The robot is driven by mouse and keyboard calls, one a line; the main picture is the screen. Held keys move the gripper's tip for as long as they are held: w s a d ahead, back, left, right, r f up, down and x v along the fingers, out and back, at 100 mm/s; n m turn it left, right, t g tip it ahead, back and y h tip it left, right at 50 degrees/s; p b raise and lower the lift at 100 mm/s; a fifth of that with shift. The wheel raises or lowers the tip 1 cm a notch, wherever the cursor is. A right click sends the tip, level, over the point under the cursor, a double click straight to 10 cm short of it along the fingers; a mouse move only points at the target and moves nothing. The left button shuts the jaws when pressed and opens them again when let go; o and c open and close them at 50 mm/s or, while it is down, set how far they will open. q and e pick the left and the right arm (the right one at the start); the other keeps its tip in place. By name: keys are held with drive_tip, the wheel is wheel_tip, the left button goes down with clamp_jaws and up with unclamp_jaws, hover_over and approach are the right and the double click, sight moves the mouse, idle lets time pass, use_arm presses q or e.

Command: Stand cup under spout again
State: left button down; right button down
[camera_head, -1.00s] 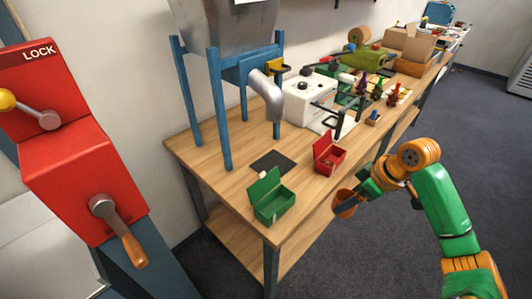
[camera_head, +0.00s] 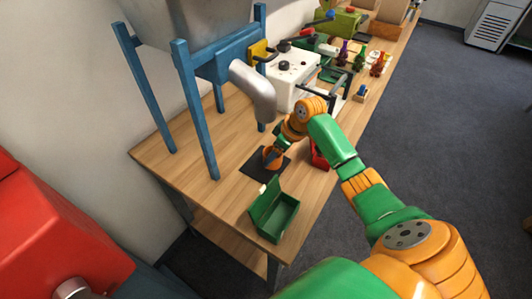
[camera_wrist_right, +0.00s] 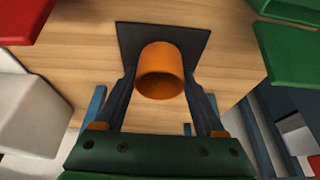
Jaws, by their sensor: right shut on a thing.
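An orange cup (camera_head: 271,158) is at the dark square mat (camera_head: 252,166) on the wooden table. My right gripper (camera_head: 277,152) is shut on the cup, its fingers on either side of it. In the right wrist view the cup (camera_wrist_right: 161,70) sits between the two fingers of my gripper (camera_wrist_right: 160,88), over the mat (camera_wrist_right: 137,38); I cannot tell whether its base touches. The grey spout (camera_head: 256,92) of the hopper hangs above and a little behind the cup. My left gripper is out of view.
An open green box (camera_head: 275,217) stands in front of the mat. A red box (camera_head: 318,155) is right of it, partly hidden by my arm. Blue hopper legs (camera_head: 195,110) stand left. A white machine (camera_head: 287,88) is behind.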

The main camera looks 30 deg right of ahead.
sight(267, 154)
drive_tip(key=shift+w+a+f, duration=0.3)
drive_tip(key=shift+w+f, duration=0.25)
drive_tip(key=shift+w, duration=0.05)
drive_tip(key=shift+w+a+f, duration=0.3)
drive_tip(key=shift+w+f, duration=0.2)
drive_tip(key=shift+w, duration=0.1)
drive_tip(key=shift+f, duration=0.1)
unclamp_jaws()
drive_tip(key=shift+r, duration=0.2)
drive_tip(key=s+d, duration=0.1)
drive_tip(key=s, duration=0.2)
drive_tip(key=s+d+b, duration=0.1)
drive_tip(key=s+d, duration=0.1)
drive_tip(key=s, duration=0.2)
drive_tip(key=s+d+r+b, duration=0.1)
drive_tip(key=s+d, duration=0.1)
drive_tip(key=s, duration=0.2)
drive_tip(key=shift+s, duration=0.15)
